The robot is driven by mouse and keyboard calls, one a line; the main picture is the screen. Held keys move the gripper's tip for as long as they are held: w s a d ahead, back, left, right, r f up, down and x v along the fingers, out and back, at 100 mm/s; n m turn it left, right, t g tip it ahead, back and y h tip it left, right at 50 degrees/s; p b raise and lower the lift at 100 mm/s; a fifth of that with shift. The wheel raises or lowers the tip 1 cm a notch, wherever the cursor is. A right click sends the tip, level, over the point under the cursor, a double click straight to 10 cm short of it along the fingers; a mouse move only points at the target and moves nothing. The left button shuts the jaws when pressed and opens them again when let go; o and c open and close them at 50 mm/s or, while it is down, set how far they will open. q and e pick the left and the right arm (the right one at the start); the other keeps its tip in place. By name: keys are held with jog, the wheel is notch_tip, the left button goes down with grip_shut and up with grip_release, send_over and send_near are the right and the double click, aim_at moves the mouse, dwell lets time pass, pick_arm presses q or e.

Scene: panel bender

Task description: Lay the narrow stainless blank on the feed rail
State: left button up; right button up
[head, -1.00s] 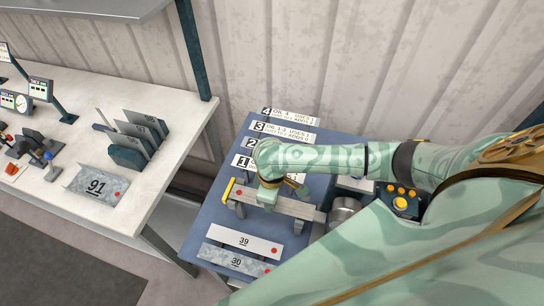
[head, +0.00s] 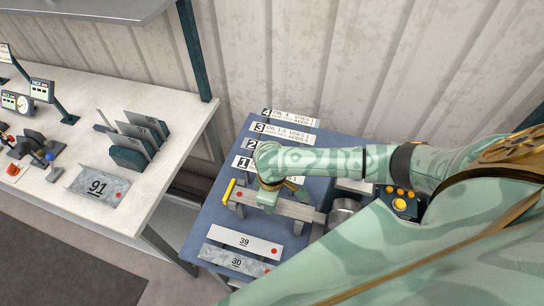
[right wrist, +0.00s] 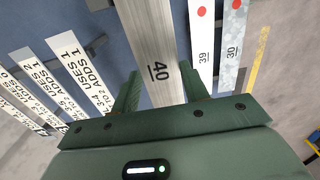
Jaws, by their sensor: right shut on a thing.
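The long narrow metal blank marked 40 (right wrist: 155,40) runs up from between my right fingers in the right wrist view. In the head view this blank (head: 298,209) lies lengthwise across the blue table, with a red dot near its left end. My right gripper (head: 268,200) is over its left half and shut on it; it also shows in the right wrist view (right wrist: 160,84). Dark supports show under or beside the blank, but I cannot tell whether it touches them. A yellow bar (head: 229,190) stands at its left end. My left gripper is out of view.
Blanks 39 (head: 244,242) and 30 (head: 236,261) lie in front on the blue table (head: 212,222). Numbered label strips (head: 285,127) lie behind. A metal cylinder (head: 343,211) and a yellow-buttoned box (head: 401,203) are right. The white table (head: 160,190) with plate 91 (head: 97,187) is left.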

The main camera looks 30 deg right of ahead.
jog(key=o, duration=1.1)
jog(key=shift+r, duration=0.1)
notch_tip(320, 180, up, 16)
jog(key=p, duration=0.4)
jog(key=shift+r, duration=0.1)
jog(key=shift+s, duration=0.1)
